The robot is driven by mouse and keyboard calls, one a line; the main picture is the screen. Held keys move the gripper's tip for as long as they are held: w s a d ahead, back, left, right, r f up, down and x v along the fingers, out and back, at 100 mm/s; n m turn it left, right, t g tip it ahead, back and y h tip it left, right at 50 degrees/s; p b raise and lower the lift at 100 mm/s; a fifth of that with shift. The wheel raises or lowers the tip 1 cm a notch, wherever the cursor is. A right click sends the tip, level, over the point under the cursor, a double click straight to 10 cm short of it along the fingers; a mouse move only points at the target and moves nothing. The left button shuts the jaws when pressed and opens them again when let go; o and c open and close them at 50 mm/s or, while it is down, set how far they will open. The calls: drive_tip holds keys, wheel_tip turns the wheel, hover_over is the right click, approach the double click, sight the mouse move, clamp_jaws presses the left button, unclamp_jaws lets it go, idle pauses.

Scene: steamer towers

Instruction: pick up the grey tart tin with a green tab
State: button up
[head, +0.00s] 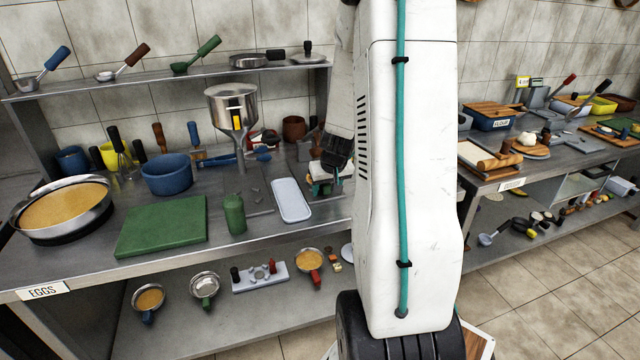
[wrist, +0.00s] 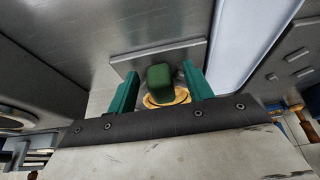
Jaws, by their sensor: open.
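My gripper (wrist: 160,74) is open, with one teal finger on each side of a dark green block-like tab (wrist: 160,86) in the wrist view. A gap shows between the tab and each finger. Just below the tab is a round, yellowish piece (wrist: 165,98), partly hidden by the tab and the gripper body. I cannot make out a grey tin wall there. A flat grey plate (wrist: 142,61) lies behind the tab. In the head view my gripper (head: 328,185) is low over the back right of the left counter, and the tin cannot be made out there.
A pale tray (head: 292,200) lies close beside my gripper and also shows in the wrist view (wrist: 242,42). A raised shelf (head: 180,76) runs along the back.

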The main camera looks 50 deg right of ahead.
clamp_jaws()
drive_tip(key=shift+r, duration=0.1)
